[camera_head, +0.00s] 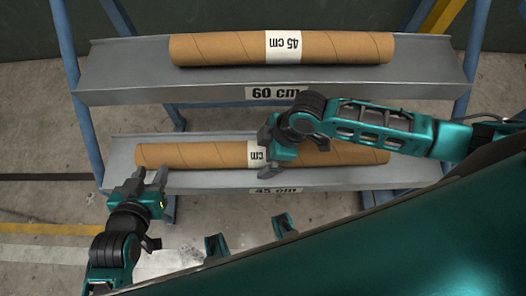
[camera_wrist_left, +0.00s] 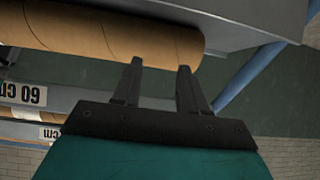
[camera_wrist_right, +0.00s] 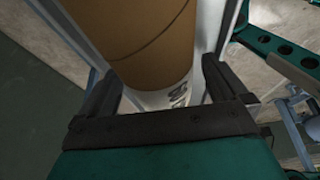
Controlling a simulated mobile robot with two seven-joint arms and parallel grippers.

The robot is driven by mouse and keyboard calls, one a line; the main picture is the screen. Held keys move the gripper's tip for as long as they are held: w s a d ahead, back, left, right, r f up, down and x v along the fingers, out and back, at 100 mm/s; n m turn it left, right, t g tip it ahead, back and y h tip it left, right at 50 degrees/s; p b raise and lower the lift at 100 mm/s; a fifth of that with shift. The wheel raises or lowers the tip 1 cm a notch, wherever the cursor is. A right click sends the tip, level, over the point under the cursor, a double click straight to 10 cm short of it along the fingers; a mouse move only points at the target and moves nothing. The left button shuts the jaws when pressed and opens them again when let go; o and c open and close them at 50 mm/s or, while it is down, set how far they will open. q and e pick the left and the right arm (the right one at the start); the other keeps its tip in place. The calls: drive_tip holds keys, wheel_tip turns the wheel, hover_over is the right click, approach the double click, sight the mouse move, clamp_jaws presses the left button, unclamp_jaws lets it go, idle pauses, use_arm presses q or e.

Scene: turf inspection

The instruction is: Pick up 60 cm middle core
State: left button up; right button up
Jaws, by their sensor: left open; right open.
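A brown cardboard core (camera_head: 200,154) lies on the lower shelf (camera_head: 120,160); its white label (camera_head: 256,153) is partly covered by my right gripper, with only "cm" readable. My left gripper (camera_head: 148,178) is open and empty just in front of that core's left end. In the left wrist view a core (camera_wrist_left: 110,30) lies just beyond the fingertips, not between them. My right gripper (camera_head: 270,144) is open above the core's middle. In the right wrist view the core (camera_wrist_right: 145,35) and part of the white label (camera_wrist_right: 165,96) show between the fingers; contact is unclear.
Another core (camera_head: 220,48), labelled "45 cm", lies on the upper shelf (camera_head: 115,75), whose front edge reads "60 cm". The lower shelf's edge reads "45 cm". Blue rack posts (camera_head: 62,35) stand at the sides. Floor at the left is clear.

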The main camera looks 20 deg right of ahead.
use_arm(q)
drive_tip(key=shift+f, duration=0.1)
use_arm(e)
drive_tip(key=shift+r, duration=0.1)
drive_tip(key=c, duration=1.6)
